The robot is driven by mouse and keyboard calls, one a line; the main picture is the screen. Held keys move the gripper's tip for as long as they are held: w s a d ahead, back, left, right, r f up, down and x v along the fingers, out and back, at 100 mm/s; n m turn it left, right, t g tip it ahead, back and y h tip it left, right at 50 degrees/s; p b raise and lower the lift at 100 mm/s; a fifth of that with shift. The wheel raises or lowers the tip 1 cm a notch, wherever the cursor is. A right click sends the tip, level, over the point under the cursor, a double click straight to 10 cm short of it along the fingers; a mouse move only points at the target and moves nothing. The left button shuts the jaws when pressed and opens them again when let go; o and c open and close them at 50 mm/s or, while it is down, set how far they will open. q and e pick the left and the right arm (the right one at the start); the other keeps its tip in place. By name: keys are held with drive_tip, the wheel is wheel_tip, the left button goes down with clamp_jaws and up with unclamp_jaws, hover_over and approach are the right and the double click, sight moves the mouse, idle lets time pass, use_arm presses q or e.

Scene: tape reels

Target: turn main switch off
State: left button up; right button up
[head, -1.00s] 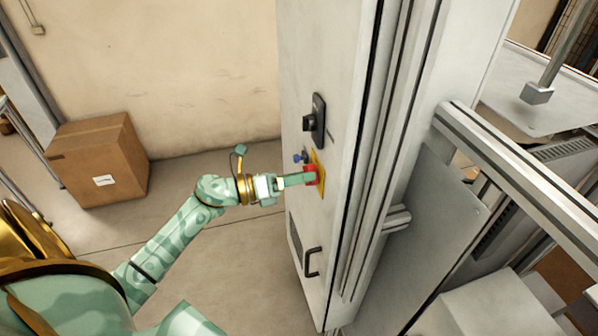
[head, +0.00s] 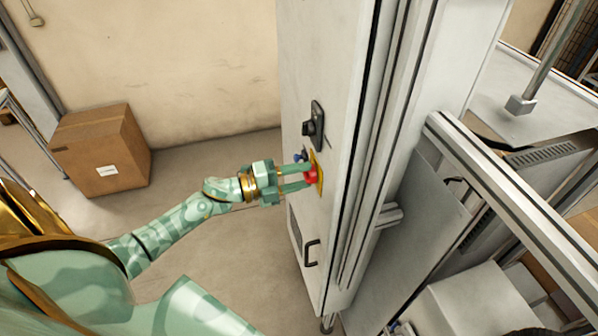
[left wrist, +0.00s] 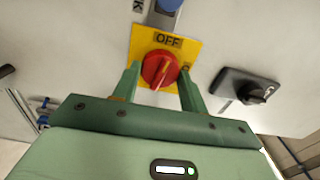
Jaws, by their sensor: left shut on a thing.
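The main switch is a red rotary knob (head: 312,177) on a yellow plate (head: 319,185), on the side of a tall grey cabinet. In the left wrist view the red knob (left wrist: 160,69) sits below the word OFF on the yellow plate (left wrist: 187,48); its grip ridge is tilted. Another label to the right is partly hidden by a finger. My left gripper (head: 305,176) is shut on the knob, one finger on either side of it, as the left wrist view (left wrist: 158,80) also shows. My right gripper is out of view.
A black rotary handle (head: 313,127) and a small blue button (head: 299,157) sit near the switch. A black pull handle (head: 311,254) is lower on the cabinet (head: 335,60). A cardboard box (head: 99,150) stands by the wall.

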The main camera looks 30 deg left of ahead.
use_arm(q)
drive_tip(key=shift+n+p, duration=0.35)
drive_tip(key=shift+n, duration=0.45)
drive_tip(key=o, duration=1)
drive_tip(key=shift+a, duration=0.1)
drive_tip(key=b+v, duration=0.3)
drive_tip(key=v, duration=1.3)
drive_tip(key=shift+a+b, duration=0.15)
drive_tip(key=shift+b, duration=0.15)
